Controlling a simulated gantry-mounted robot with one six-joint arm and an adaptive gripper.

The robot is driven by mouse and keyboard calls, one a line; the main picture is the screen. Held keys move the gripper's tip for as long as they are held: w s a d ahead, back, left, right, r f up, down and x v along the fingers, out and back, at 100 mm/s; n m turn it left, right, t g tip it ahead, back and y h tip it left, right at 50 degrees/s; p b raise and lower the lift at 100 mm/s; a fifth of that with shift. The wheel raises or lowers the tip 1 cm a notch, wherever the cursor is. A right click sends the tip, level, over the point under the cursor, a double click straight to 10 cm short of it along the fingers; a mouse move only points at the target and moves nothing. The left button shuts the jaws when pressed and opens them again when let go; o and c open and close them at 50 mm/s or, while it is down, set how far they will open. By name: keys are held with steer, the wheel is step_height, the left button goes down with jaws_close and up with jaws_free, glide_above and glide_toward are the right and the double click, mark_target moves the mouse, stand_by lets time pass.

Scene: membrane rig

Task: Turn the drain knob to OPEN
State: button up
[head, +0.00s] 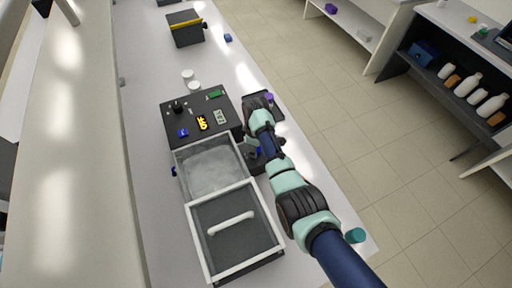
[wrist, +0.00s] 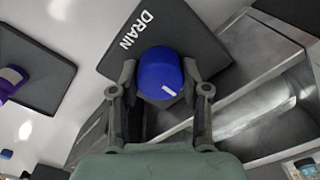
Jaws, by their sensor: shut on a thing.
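The drain knob (wrist: 156,66) is a round blue knob with a short white mark near its lower right edge. It sits on a dark plate (wrist: 205,48) lettered DRAIN in white. My gripper (wrist: 159,78) has one finger on each side of the knob and is shut on it. In the head view my gripper (head: 254,152) is low beside the right side of the clear-walled tank (head: 181,176), and the arm hides most of the knob. No OPEN marking is readable in either view.
A black control panel (head: 181,140) with small coloured parts stands behind the tank. A framed cover with a white handle (head: 230,223) is at the tank's near end. A dark pad with a purple item (head: 269,98) lies behind the arm. The bench's right strip is mostly clear.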

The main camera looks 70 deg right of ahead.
steer(key=m+p, duration=0.1)
steer(key=m, duration=0.3)
steer(key=shift+r+m+p, duration=0.1)
steer(key=shift+m+p, duration=0.2)
steer(key=m+p, duration=0.1)
steer(key=m, duration=0.3)
steer(key=shift+m, duration=0.3)
steer(key=m, duration=0.4)
steer(key=shift+m+p, duration=0.4)
steer(key=shift+m, duration=1.8)
steer(key=o, duration=1.1)
steer(key=shift+o, duration=0.2)
